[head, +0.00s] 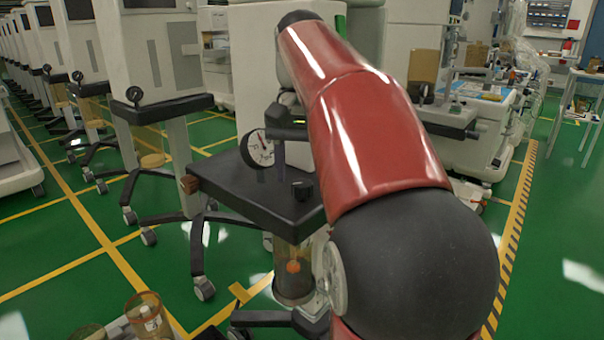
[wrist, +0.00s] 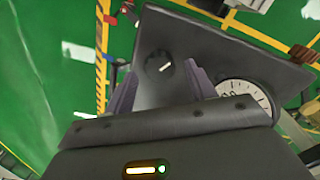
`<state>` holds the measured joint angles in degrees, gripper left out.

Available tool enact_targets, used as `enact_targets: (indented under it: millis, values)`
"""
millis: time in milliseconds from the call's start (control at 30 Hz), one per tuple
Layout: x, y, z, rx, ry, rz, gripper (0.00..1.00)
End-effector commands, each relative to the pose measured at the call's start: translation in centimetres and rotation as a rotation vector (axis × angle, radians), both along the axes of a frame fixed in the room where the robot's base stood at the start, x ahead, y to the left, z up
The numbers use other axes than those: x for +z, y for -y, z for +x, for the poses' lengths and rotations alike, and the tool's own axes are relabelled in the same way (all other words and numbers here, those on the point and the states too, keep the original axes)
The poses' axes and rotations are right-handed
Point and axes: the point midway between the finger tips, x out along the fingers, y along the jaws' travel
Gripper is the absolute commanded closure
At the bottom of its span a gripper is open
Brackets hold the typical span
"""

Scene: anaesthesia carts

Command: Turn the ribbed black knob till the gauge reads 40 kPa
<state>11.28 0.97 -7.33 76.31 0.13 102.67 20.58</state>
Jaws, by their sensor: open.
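The black knob (head: 302,189) stands on the dark top of the near cart (head: 235,190). In the wrist view the knob (wrist: 158,64) shows a white pointer line aimed up and to the right. The round white gauge (head: 257,148) stands at the back of the same top; its reading is too small to tell. Part of the gauge (wrist: 243,95) shows in the wrist view, cut off by my gripper's body. My gripper (wrist: 160,80) is open, its fingers on either side of the knob in the picture, holding nothing. I cannot tell the height gap to the knob.
A brown block (head: 190,184) sits at the cart top's left edge. A clear canister with an orange piece (head: 293,267) hangs under the top. More carts (head: 150,60) stand in a row at left. Amber jars (head: 148,315) are at the bottom.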

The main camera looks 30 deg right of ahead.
Motion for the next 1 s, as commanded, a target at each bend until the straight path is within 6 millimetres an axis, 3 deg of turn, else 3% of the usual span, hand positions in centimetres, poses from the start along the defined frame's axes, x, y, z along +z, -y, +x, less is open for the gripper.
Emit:
enact_targets:
  millis: [33, 200, 400, 1000]
  values:
    - [1.3, 0.0, 0.1, 0.0, 0.002, 0.0, 0.45]
    - [3.8, 0.0, 0.1, -0.001, 0.002, 0.0, 0.45]
    - [5.6, 0.0, 0.1, -0.001, 0.001, 0.0, 0.45]
    - [6.0, 0.0, 0.0, 0.0, 0.0, 0.0, 0.45]
